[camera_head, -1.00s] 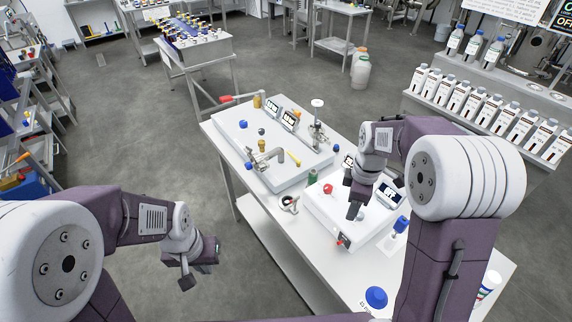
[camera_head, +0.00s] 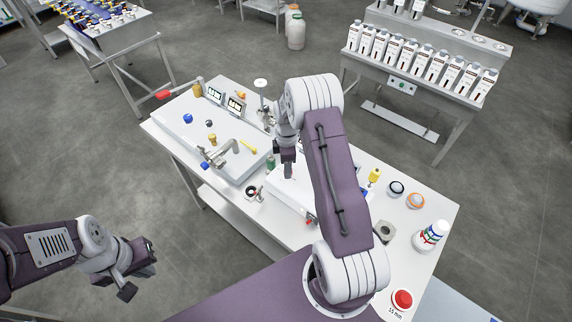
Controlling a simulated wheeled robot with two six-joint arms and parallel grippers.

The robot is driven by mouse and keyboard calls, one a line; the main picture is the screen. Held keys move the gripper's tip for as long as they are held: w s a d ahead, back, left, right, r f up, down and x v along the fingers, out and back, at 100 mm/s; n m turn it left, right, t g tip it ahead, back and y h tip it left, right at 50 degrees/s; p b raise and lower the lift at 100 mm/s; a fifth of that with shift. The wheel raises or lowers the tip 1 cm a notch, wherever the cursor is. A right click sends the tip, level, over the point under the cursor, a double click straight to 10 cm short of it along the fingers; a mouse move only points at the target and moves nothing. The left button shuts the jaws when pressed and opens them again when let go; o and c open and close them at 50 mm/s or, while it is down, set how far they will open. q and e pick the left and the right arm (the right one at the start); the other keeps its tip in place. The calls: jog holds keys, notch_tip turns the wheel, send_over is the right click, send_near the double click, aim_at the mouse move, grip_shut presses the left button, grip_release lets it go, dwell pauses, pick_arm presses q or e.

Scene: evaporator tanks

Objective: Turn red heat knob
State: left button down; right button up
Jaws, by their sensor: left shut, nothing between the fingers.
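A white box-shaped unit (camera_head: 284,193) stands on the table, partly hidden by my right arm. A small red part (camera_head: 309,221) shows at its front edge, beside the arm; I cannot tell whether it is the heat knob. The top of the unit is mostly covered, and no red knob shows there. My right gripper (camera_head: 287,168) points down over the unit's back left part; its fingertips are too unclear to judge the opening. My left gripper (camera_head: 135,279) is shut and empty, over the floor left of the table.
A larger white unit (camera_head: 190,135) with displays, a tap and coloured knobs stands at the table's left. A red button (camera_head: 402,299) marked "15 min", a bottle (camera_head: 430,236) and round knobs (camera_head: 396,188) are at the right. A carton stand (camera_head: 400,85) is behind.

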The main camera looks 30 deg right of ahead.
jog(key=shift+s+d+f, duration=0.1)
jog(key=shift+s+f, duration=0.05)
jog(key=shift+f, duration=0.3)
jog(key=shift+s+d+f, duration=0.1)
jog(key=shift+s+f, duration=0.1)
jog(key=shift+s, duration=0.2)
jog(key=shift+c, duration=0.2)
jog(key=shift+w, duration=0.2)
jog(key=c, duration=1.1)
pick_arm(q)
jog(key=shift+s+d+r, duration=0.1)
jog(key=shift+s+r, duration=0.3)
